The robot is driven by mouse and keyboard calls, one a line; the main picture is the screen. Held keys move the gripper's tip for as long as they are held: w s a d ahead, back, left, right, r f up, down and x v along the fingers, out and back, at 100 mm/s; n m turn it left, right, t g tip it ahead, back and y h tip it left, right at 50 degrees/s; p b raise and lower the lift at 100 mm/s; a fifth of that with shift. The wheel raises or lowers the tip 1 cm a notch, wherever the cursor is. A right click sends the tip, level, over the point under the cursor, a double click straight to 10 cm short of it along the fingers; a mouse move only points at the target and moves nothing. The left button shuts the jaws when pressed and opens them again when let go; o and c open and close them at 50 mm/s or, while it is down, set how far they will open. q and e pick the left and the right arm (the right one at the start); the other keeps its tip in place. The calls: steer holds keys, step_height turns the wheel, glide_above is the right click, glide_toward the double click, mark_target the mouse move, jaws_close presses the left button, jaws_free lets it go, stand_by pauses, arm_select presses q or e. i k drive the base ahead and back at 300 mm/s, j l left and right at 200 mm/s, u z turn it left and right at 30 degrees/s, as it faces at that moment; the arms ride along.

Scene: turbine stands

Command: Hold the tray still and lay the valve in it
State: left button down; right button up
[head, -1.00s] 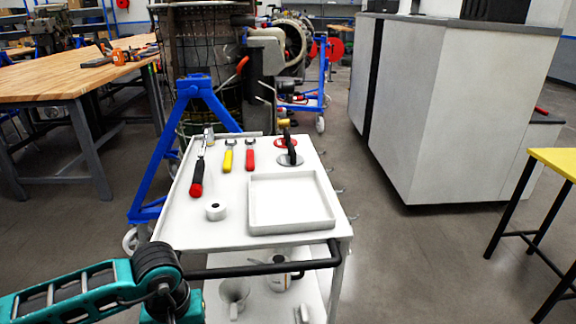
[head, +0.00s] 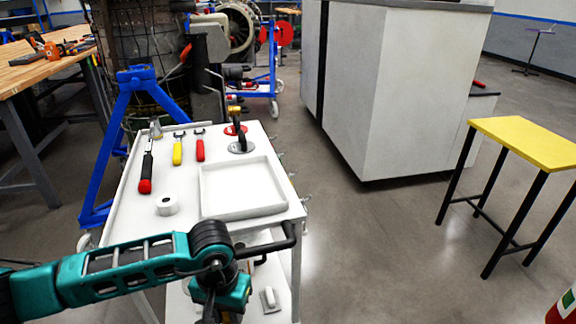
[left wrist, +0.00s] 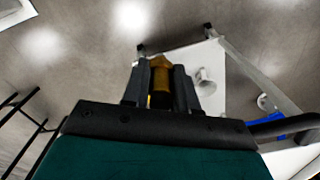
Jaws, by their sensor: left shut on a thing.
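The white square tray (head: 204,196) lies empty on the top of a white cart (head: 130,212). My left arm reaches across the cart's front handle in the head view. My left gripper (left wrist: 161,70) is low at the front, its fingertips hidden in the head view. In the left wrist view it is shut on a brass-coloured piece (left wrist: 160,76), mostly hidden by the fingers; I cannot tell whether this is the valve. A red disc (head: 231,129) with a brass-coloured part stands at the cart's back, partly behind a black-handled grey disc (head: 241,147). My right gripper is not in view.
A red-black tool (head: 146,170), a yellow-handled tool (head: 177,152), a red-handled tool (head: 200,150) and a white roll (head: 166,205) lie left of the tray. A blue stand (head: 124,110) is behind left. A yellow table (head: 525,140) stands right, with open floor between.

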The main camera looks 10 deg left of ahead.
mark_target(240, 189)
steer(key=i+l+z, duration=0.15)
steer(key=z, duration=0.95)
steer(key=i+l+u, duration=0.1)
steer(key=i+u, duration=0.25)
steer(key=i, duration=0.7)
steer(key=i+u, duration=0.25)
steer(key=i, duration=0.9)
steer(key=i+u, duration=0.25)
steer(key=i, duration=0.15)
steer(key=i+l+u, duration=0.25)
steer(key=i+u, duration=0.1)
steer(key=u, duration=2.45)
